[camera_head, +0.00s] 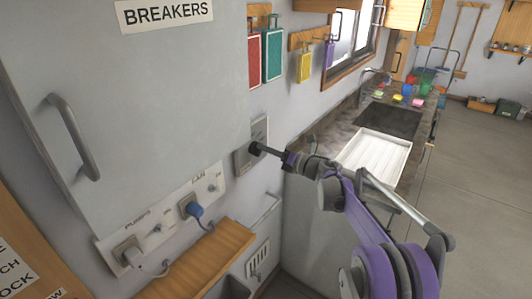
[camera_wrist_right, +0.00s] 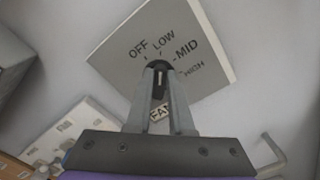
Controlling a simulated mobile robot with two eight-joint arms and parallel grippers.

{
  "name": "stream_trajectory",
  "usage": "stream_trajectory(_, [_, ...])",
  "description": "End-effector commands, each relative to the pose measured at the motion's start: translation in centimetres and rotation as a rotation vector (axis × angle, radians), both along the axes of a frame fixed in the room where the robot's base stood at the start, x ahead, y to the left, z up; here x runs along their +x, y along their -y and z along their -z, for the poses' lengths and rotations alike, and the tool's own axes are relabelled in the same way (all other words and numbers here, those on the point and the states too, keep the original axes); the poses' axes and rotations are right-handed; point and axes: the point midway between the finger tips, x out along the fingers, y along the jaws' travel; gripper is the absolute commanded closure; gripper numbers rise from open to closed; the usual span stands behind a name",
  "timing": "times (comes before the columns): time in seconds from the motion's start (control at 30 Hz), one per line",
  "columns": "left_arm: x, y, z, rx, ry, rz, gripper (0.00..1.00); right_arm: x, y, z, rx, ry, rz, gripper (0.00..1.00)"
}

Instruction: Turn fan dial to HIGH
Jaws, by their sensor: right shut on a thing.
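The fan panel (camera_wrist_right: 205,45) is a light grey plate on the wall, marked OFF, LOW, MID and HIGH, with a partly covered FAN label below. Its black dial (camera_wrist_right: 158,66) sits near the plate's lower edge, and my right gripper (camera_wrist_right: 160,72) is shut on it. The fingers hide much of the dial, and I cannot tell which mark it points to. In the head view, my right gripper (camera_head: 262,150) reaches from the right to the panel (camera_head: 242,161), beside the breaker cabinet. My left gripper is not in view.
The grey BREAKERS cabinet (camera_head: 140,100) stands left of the panel. Below it is a socket strip (camera_head: 157,226) with a blue plug (camera_head: 193,209), above a wooden shelf (camera_head: 205,262). A white tray (camera_head: 374,158) and a sink counter lie behind my right arm.

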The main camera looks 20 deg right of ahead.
Motion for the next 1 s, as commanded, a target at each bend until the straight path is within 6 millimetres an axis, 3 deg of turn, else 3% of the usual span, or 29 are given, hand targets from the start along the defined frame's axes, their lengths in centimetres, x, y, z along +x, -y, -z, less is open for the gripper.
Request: stream_trajectory(1.0, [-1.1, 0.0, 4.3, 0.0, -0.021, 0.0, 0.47, 0.2, 0.3, 1.1, 0.758, -0.592, 0.0, 1.0])
